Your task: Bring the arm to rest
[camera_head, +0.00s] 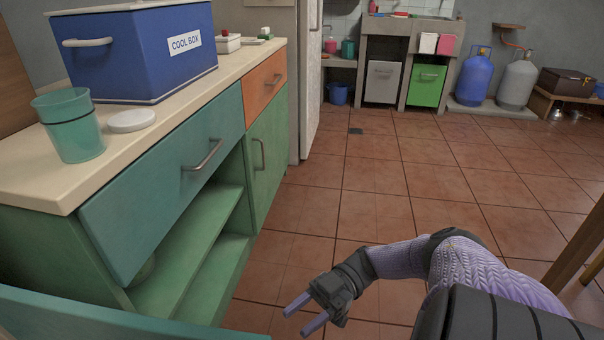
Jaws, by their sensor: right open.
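My right arm (405,260) comes in from the lower right, its forearm pointing left over the tiled floor. My right gripper (304,315) is open and empty, its two light purple fingers pointing down and left. It hangs over the floor, to the right of the green cabinet's lower part, and touches nothing that I can see. My left gripper is not in view.
The counter (190,98) at left holds a blue cool box (135,55), a green cup (75,135) and a white lid (131,121). A teal panel (100,318) crosses the lower left. A wooden leg (582,245) stands at right. The middle floor (375,185) is clear.

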